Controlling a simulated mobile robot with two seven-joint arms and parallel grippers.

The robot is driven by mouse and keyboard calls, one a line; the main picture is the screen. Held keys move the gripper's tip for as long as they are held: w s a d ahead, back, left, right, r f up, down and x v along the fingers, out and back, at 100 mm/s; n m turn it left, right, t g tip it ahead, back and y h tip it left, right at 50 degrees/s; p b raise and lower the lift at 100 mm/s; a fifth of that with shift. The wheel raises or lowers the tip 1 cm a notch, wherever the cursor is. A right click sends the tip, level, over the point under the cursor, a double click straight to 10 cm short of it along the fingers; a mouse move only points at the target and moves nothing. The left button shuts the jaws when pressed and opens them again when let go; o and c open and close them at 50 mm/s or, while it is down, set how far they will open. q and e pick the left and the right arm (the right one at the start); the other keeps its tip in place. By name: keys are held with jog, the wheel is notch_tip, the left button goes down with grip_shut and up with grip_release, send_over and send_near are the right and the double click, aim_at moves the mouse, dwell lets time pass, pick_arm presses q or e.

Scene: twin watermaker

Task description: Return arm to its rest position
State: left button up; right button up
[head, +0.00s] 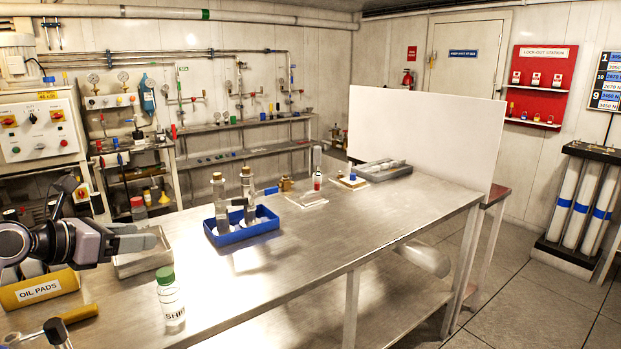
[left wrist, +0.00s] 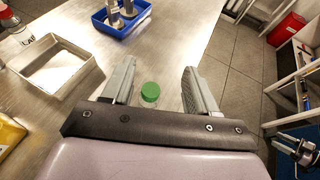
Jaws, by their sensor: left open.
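My left arm (head: 60,242) comes in from the left in the head view, above the left end of the steel bench. Its gripper (head: 148,240) is empty, above a shallow metal tray. In the left wrist view the gripper (left wrist: 158,78) has its two grey fingers spread wide apart. A clear bottle with a green cap (head: 168,300) stands upright on the bench in front of the gripper. Its green cap (left wrist: 150,92) shows between the fingers in the wrist view, with neither finger touching it.
The metal tray (head: 128,264) and a yellow oil pads roll (head: 40,290) lie near the arm. A blue tray (head: 258,228) with two cork-topped bottles stands mid-bench. A white panel (head: 430,135) rises at the bench's far right. The bench's front right is clear.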

pick_arm(q)
jog(key=s+d+f+n+t+h, duration=0.45)
jog(key=s+d+f+n, duration=0.35)
jog(key=d+f+n, duration=0.4)
jog(key=s+f+n+g+y, duration=0.5)
jog(key=s+f+n+y, duration=0.4)
jog(key=s+f+n, duration=1.3)
jog(key=f+n, duration=0.2)
jog(key=n, duration=0.4)
jog(key=shift+s, duration=0.2)
jog(key=shift+y, duration=0.25)
